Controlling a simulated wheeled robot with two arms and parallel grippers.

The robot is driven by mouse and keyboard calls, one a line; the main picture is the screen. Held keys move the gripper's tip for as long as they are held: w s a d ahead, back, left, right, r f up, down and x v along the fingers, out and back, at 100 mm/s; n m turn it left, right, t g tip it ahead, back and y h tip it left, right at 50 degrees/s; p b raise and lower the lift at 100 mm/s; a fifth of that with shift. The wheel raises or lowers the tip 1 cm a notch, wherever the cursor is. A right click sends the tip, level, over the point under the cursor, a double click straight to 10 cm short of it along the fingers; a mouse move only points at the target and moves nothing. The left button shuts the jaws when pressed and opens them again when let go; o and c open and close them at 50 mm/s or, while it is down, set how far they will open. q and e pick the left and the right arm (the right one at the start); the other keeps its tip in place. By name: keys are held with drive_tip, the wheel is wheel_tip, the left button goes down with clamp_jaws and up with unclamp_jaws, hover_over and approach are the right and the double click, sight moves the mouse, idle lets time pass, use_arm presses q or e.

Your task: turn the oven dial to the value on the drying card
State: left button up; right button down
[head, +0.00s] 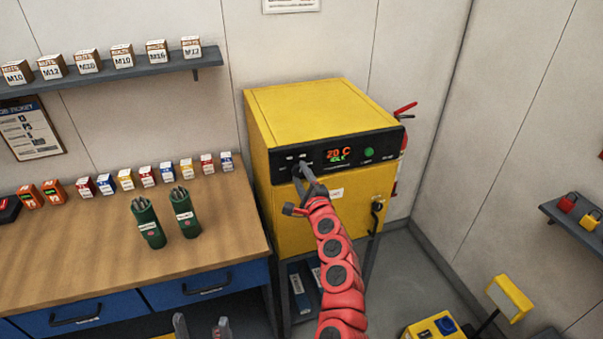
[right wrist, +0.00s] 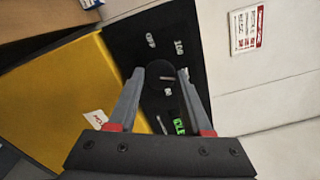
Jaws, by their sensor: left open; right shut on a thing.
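The yellow oven (head: 325,110) stands by the back wall; its black front panel shows "20 C" and what looks like "IDLE". The round black dial (right wrist: 160,76) is on this panel. My right gripper (head: 306,174) is at the panel's left part, its fingers shut on the dial from both sides; the dial is mostly hidden in the head view. My left gripper (head: 201,326) is open and empty at the bottom edge. A printed card (right wrist: 247,30) is on the wall in the right wrist view; its text is unreadable and I cannot tell whether it is the drying card.
A wooden bench (head: 110,245) left of the oven holds two green rod canisters (head: 147,222) and several small boxes. A shelf (head: 110,76) of labelled boxes hangs above. A yellow machine (head: 432,326) stands at lower right.

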drive_tip(key=shift+m, duration=0.5)
drive_tip(key=shift+c, duration=1.7)
unclamp_jaws()
drive_tip(key=shift+s, duration=0.1)
drive_tip(key=shift+s+d, duration=0.1)
drive_tip(key=shift+s, duration=0.4)
drive_tip(key=b+v, duration=0.3)
drive_tip(key=v, duration=1.3)
drive_tip(key=shift+d, duration=0.15)
